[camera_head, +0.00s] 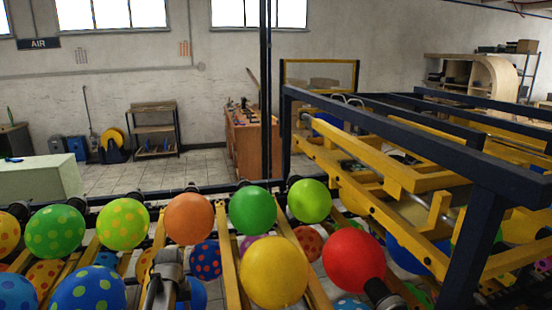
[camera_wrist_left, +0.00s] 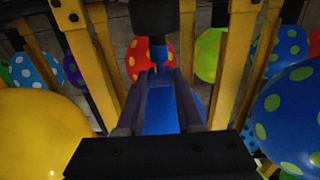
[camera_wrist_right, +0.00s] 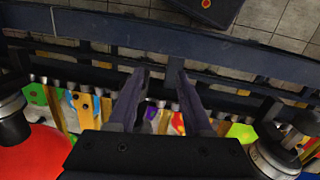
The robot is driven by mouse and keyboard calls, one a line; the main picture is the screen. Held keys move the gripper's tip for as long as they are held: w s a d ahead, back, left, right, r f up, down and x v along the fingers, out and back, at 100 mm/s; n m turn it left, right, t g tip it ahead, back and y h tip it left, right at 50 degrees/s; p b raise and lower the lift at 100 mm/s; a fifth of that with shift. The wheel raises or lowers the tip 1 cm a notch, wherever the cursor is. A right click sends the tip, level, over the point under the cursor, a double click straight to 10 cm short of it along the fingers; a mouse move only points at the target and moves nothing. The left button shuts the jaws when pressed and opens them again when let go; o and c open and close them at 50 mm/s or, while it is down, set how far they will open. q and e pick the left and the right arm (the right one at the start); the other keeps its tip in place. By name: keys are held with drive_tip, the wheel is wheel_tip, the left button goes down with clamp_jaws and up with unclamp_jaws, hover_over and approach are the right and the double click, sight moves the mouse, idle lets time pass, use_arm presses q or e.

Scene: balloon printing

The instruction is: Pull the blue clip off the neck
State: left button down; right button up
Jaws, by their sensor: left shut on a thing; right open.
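I cannot tell whether the clip still touches the neck.
Balloons hang in rows on yellow bars, including a yellow one (camera_head: 274,272) and a red one (camera_head: 353,261) near my grippers. A spotted blue balloon (camera_wrist_left: 290,115) is close to the left gripper's right. A dark and yellow frame (camera_head: 420,150) stands at the right.

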use_arm(q)
drive_tip(key=shift+r+p, duration=3.5)
drive_tip(key=shift+r, duration=0.25)
